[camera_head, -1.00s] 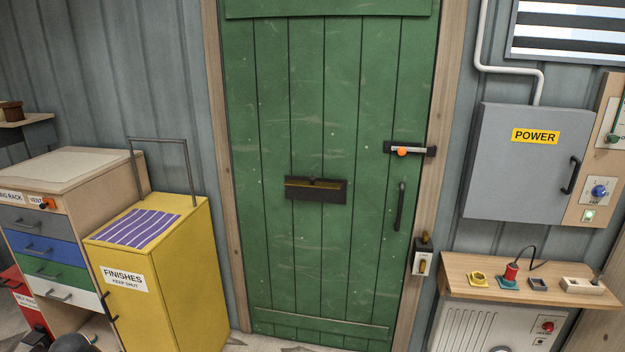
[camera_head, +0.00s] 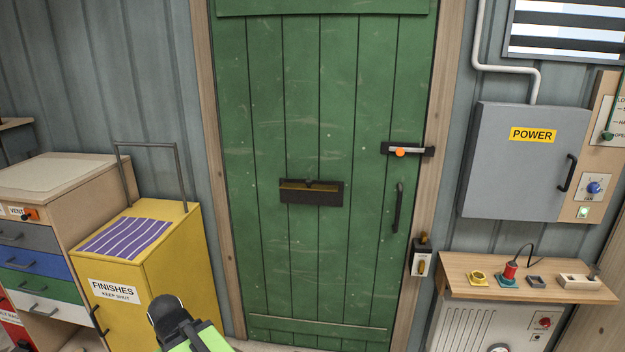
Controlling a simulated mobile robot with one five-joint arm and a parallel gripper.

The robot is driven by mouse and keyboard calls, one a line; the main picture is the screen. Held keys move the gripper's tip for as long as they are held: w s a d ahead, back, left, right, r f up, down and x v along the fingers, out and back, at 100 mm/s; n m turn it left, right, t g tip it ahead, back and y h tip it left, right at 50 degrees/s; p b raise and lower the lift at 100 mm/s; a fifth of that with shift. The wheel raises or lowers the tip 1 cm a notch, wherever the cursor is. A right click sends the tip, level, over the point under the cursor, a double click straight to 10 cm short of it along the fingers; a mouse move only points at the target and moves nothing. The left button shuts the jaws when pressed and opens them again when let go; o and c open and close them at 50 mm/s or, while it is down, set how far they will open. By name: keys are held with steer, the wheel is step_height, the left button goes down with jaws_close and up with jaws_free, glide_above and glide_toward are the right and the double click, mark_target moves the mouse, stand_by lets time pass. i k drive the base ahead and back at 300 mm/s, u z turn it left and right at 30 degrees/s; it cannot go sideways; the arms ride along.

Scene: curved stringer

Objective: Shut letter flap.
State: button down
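The letter flap (camera_head: 311,197) is a dark plate at mid-height on the green door (camera_head: 335,95). A brass-coloured strip shows along its upper part, with a small dark knob or catch at the top middle. The dark plate seems to stand out from the door below the brass strip, but its exact angle is hard to tell. A black and green part of my arm shows at the bottom, left of the door and well below the flap. My gripper's fingers do not show.
A yellow finishes cabinet (camera_head: 170,275) with a raised metal handle stands left of the door, beside a drawer unit (camera_head: 50,178). At right are a door handle (camera_head: 398,208), an orange-knobbed bolt (camera_head: 408,150), a grey power box (camera_head: 520,165) and a wooden shelf (camera_head: 455,268).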

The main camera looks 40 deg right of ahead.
mark_target(309, 185)
steer(key=z, duration=0.05)
steer(key=i, duration=1)
steer(key=u, duration=0.05)
